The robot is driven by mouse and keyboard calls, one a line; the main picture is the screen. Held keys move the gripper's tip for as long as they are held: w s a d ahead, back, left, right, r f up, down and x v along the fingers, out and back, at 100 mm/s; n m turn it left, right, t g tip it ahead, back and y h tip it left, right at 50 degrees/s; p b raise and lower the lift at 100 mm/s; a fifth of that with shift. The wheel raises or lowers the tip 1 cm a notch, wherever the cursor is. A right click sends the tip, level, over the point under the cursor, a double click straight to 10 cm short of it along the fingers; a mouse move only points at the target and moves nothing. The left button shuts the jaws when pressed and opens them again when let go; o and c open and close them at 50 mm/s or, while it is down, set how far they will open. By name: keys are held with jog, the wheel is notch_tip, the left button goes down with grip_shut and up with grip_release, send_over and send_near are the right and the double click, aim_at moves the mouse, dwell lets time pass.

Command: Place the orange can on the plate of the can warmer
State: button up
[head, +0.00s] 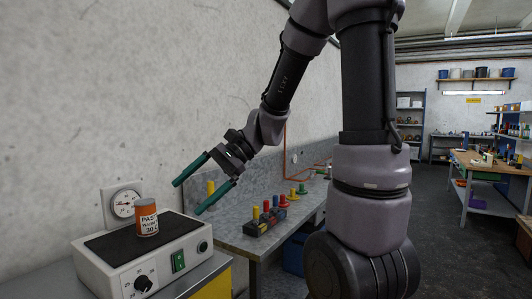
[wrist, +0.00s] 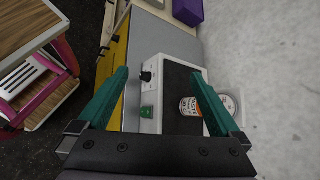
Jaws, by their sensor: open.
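The orange can (head: 147,220) stands upright on the dark plate (head: 112,244) of the white can warmer (head: 100,273), toward the plate's back right part. In the wrist view the can (wrist: 190,107) is on the dark plate (wrist: 176,83) of the warmer (wrist: 150,110), seen between my finger lines and nearer the right finger. My gripper (head: 184,198) is open and empty, above and to the right of the can in the head view, apart from it. Its two green fingers also show wide apart in the wrist view (wrist: 160,82).
A round gauge (head: 123,204) is on the wall behind the warmer. A grey bench (head: 262,240) to the right holds a rack of coloured pieces (head: 265,220). In the wrist view a purple box (wrist: 188,11) lies beyond the warmer.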

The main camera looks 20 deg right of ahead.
jog(key=s+d+r+n+t+h, duration=0.2)
jog(key=s+d+r+t+h, duration=0.1)
jog(key=d, duration=0.4)
jog(key=s+d+r+n+t+h, duration=0.2)
jog(key=d+r+n+t+h, duration=0.1)
jog(key=d, duration=0.5)
notch_tip(320, 180, up, 3)
jog(key=t+h, duration=0.1)
jog(key=h, duration=0.1)
jog(key=shift+s+f+t+h, duration=0.15)
jog(key=shift+s+t+h, duration=0.15)
jog(key=shift+s+t, duration=0.1)
dwell(0.9)
